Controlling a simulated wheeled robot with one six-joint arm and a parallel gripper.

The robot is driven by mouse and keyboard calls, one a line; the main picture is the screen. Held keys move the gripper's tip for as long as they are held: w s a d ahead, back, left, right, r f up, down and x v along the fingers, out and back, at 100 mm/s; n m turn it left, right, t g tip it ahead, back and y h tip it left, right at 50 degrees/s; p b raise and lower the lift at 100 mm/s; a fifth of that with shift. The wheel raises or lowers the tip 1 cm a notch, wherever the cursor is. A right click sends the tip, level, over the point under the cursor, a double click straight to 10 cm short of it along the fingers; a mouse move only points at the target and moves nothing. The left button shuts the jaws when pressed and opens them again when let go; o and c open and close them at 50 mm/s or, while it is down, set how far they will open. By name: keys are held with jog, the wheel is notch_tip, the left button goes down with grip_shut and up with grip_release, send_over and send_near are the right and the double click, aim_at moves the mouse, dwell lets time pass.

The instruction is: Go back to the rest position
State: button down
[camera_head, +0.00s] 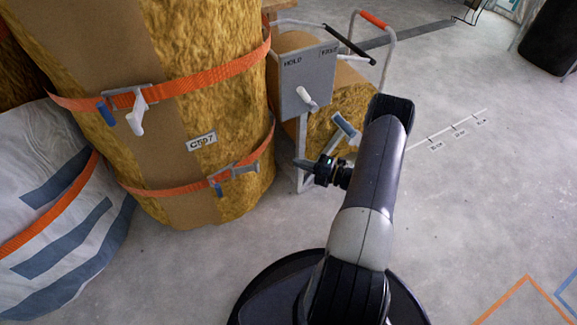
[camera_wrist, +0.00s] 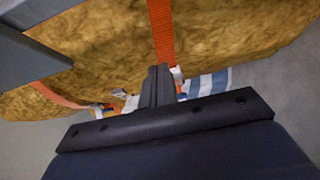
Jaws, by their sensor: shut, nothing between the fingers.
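My gripper (camera_head: 302,164) is at the end of my arm, in the middle of the head view, shut and empty. It points left, in front of the grey post of a grey panel (camera_head: 309,80) marked HOLD. In the wrist view, the shut fingers (camera_wrist: 158,72) show in front of yellow insulation (camera_wrist: 105,45) and an orange strap (camera_wrist: 161,35). I cannot tell whether the fingertips touch anything. The panel carries a white lever (camera_head: 307,98), and a blue and white handle (camera_head: 346,128) shows below it.
A white and blue bag (camera_head: 45,200) lies at far left. A cart handle (camera_head: 388,50) rises behind the panel. The floor (camera_head: 480,180) on the right is clear, with a marked scale.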

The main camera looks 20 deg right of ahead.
jog(key=shift+d, duration=0.5)
jog(key=shift+a, duration=0.15)
